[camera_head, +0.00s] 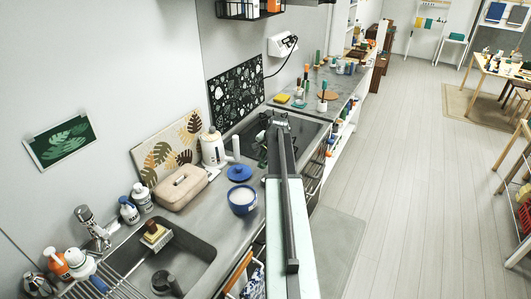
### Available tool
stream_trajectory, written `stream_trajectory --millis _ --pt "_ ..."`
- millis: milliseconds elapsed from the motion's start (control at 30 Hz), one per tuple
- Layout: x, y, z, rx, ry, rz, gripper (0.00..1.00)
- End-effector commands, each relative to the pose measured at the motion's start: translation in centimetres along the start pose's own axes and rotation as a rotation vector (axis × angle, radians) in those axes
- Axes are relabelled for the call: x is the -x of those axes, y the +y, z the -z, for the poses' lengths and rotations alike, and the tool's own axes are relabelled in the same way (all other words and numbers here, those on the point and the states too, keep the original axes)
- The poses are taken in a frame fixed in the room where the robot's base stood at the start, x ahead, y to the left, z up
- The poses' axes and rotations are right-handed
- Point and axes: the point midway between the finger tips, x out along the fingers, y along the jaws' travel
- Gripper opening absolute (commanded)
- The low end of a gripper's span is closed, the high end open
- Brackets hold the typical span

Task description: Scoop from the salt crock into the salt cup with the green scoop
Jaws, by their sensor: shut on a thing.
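A blue crock (242,208) with white contents, which looks like the salt crock, stands open on the grey counter left of my arm. Its blue lid (239,173) seems to lie just behind it. My gripper (264,146) is small and partly hidden at the far end of my arm, over the near side of the dark cooktop, beyond the crock. It is shut on a thin dark green thing (262,158), likely the green scoop, which hangs low there. Whether the scoop holds salt is too small to tell. I cannot make out the salt cup for sure.
The sink (178,262) is at the near left. A patterned board (236,92) leans on the wall behind the cooktop (301,132).

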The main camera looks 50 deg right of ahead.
Motion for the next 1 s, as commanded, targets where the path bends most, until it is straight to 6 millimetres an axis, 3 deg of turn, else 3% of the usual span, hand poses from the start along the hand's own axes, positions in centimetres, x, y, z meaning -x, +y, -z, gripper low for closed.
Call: stream_trajectory --millis 33,100,467,500,700,1000 --pt "0.7 -1.3 0.8 0.002 -0.016 -0.04 0.0" --pt "-0.1 -1.9 1.1 0.003 -0.049 -0.117 0.0" --pt "-2.4 -4.3 2.1 0.004 -0.191 -0.466 0.0" --pt "-0.8 -4.3 1.9 0.002 -0.19 -0.462 0.0" --pt "1.9 -5.4 2.4 0.002 -0.188 -0.457 0.0" --pt "3.4 -6.2 2.7 0.002 -0.187 -0.455 0.0"
